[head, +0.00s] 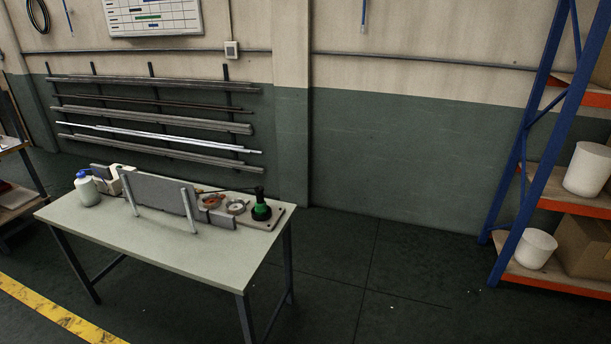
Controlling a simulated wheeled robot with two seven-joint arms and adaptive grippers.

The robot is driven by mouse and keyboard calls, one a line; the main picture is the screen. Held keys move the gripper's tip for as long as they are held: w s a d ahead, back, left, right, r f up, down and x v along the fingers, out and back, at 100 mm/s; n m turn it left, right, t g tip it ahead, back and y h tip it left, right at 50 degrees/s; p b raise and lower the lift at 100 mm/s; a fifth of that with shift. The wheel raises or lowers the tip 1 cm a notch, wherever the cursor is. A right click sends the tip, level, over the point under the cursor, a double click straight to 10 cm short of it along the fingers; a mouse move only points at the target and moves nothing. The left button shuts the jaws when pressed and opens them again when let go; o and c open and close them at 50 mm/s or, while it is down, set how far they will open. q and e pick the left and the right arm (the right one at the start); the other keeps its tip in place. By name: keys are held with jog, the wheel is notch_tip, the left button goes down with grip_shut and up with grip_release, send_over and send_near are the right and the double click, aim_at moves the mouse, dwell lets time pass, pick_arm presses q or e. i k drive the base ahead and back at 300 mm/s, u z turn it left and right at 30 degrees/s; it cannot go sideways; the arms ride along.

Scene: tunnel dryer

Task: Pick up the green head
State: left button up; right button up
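A small black and green object (261,207), which looks like the green head, stands upright near the right end of the light grey table (130,235). Its green part is a band around the middle, with black above and below. It appears to sit on a beige base plate with dark holes. Neither of my grippers is in view, and nothing touches the green head from my side.
On the table, a grey panel (156,192) with two pale posts stands left of the green head. Round parts (236,208) lie beside it. A white bottle (86,189) stands far left. Blue shelving (534,150) is at right; floor between is clear.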

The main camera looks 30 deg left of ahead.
aim_at(261, 209)
jog(key=u, duration=0.9)
jog(key=i, duration=1.2)
jog(key=u, duration=1.1)
